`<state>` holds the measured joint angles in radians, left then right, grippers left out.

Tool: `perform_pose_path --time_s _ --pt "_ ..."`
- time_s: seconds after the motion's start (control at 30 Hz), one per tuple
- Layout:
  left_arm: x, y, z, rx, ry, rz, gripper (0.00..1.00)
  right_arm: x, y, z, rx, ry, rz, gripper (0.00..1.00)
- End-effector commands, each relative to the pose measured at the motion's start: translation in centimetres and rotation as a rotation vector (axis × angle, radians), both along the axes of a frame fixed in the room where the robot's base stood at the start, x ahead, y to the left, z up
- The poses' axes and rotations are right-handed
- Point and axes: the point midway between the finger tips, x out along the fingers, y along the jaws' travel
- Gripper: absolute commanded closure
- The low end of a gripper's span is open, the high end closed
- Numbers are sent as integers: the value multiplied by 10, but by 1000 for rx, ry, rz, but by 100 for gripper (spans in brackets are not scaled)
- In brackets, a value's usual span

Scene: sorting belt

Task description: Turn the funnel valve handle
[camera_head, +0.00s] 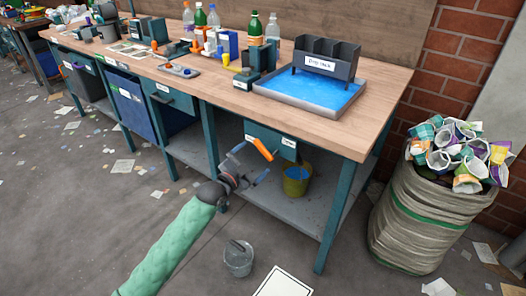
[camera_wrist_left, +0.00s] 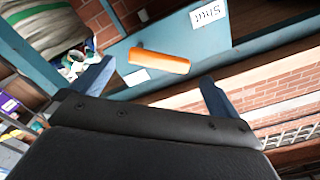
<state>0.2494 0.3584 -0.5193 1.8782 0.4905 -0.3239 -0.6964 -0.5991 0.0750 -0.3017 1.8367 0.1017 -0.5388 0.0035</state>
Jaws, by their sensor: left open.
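The orange valve handle (camera_head: 263,149) sticks out at the teal funnel box (camera_head: 285,150) under the front edge of the workbench. It also shows in the left wrist view (camera_wrist_left: 160,62) as an orange bar on a teal surface, near white labels. My left gripper (camera_head: 252,162) is open, with one finger on either side of the view toward the handle. In the left wrist view the handle appears ahead of the gap between the fingertips (camera_wrist_left: 158,78). I see no contact, and the gripper looks empty. My right gripper is not in view.
A yellow bucket (camera_head: 296,180) with blue inside stands on the lower shelf. A clear bucket (camera_head: 238,258) stands on the floor. A sack of cups (camera_head: 420,225) is at the right. A blue-bottomed tray (camera_head: 262,91) with a dark rack (camera_head: 324,62) sits on the workbench (camera_head: 225,105).

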Motion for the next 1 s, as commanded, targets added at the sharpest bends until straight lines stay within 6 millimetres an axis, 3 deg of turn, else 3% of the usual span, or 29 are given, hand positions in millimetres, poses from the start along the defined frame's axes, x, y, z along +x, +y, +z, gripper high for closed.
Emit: perform_pose_path --time_s 0.4,0.83,1.0 --pt "46 -33 1 -1 0 1 0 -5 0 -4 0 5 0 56" --pt "53 -39 0 -1 1 0 0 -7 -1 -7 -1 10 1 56" --pt "53 -39 0 -1 1 0 31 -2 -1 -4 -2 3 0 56"
